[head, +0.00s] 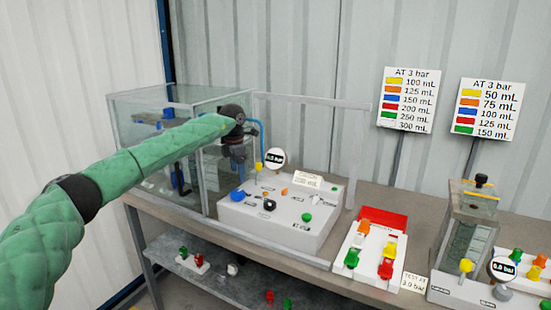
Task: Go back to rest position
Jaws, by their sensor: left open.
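My left arm, in a green sleeve, reaches in from the left in the head view. Its dark left gripper (238,168) hangs down at the arm's end, in front of the glass tank (140,105) and at the back left of the white pump box (285,215). The fingers are small and dark here; I see nothing held between them. My right gripper is out of view.
The grey bench (385,290) carries a red and white tray (383,216) with coloured connectors and a clear cylinder rig (468,230) at right. A metal frame (350,150) rises behind the pump box. The lower shelf (215,280) holds several coloured parts. Two volume signs (408,100) stand behind.

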